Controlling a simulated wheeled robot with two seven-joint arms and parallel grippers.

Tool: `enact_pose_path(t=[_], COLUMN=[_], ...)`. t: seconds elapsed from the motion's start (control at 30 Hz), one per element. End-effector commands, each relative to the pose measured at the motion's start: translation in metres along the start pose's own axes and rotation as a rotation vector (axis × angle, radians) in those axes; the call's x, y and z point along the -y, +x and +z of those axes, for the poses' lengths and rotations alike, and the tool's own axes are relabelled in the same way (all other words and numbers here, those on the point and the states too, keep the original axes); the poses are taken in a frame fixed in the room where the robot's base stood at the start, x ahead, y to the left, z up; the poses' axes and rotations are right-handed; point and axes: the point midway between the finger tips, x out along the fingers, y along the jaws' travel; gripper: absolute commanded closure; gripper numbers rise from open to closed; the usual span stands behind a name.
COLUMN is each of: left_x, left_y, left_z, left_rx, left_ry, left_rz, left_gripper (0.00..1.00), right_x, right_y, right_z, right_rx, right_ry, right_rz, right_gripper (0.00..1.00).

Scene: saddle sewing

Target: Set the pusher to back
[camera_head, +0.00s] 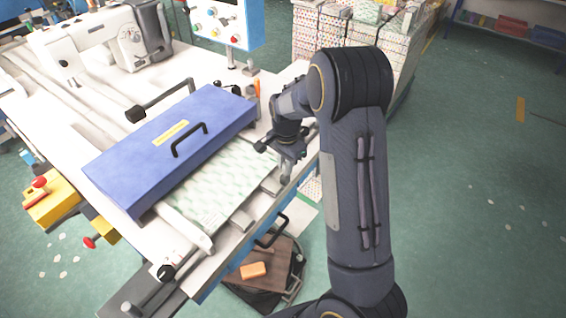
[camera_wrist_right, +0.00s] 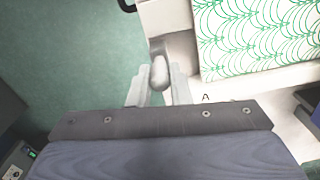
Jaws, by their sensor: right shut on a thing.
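My right gripper (camera_head: 287,172) is at the right edge of the sewing table, beside the green-and-white patterned fabric. In the right wrist view its two fingers (camera_wrist_right: 158,90) are on either side of a grey rounded knob (camera_wrist_right: 159,71) and shut on it. The knob stands on a pale bracket at the table's edge. It looks like the pusher's handle, but I cannot tell how far back the pusher is. The patterned fabric (camera_head: 228,172) lies flat by the blue cover; it also shows in the right wrist view (camera_wrist_right: 255,35). My left gripper is in neither view.
A blue cover (camera_head: 118,165) with a black handle lies across the white table (camera_head: 62,108). A sewing head (camera_head: 128,38) and a blue control panel (camera_head: 224,20) stand behind. Stacked patterned material (camera_head: 325,35) is beyond the table. Green floor (camera_head: 470,170) is open at the right.

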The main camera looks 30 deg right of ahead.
Motion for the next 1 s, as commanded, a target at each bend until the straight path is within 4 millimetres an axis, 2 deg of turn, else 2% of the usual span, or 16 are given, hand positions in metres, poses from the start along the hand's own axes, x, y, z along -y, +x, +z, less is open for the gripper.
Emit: enact_pose_path(t=[0.03, 0.17, 0.2, 0.5, 0.57, 0.9, 1.0], left_x=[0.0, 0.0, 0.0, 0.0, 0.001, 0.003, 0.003], left_y=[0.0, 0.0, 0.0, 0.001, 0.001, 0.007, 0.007], left_z=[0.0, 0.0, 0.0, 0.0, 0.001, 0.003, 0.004], left_rx=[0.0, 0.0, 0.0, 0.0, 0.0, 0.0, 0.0], left_ry=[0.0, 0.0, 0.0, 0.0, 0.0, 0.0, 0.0], left_rz=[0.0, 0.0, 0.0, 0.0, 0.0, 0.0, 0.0], left_gripper=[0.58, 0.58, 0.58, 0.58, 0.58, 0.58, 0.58], right_x=[-0.003, -0.003, -0.003, -0.001, -0.001, -0.001, -0.002], right_y=[0.001, 0.001, 0.001, -0.003, -0.009, -0.063, -0.073], right_z=[-0.001, -0.001, -0.001, -0.001, -0.001, -0.001, -0.001], right_rx=[0.001, 0.001, 0.001, 0.0, -0.001, 0.0, 0.0], right_ry=[0.002, 0.002, 0.002, 0.001, 0.0, 0.002, 0.003], right_rz=[0.009, 0.008, 0.008, 0.004, 0.002, 0.003, 0.005], right_gripper=[0.79, 0.62, 0.6, 0.6, 0.6, 0.6, 0.6])
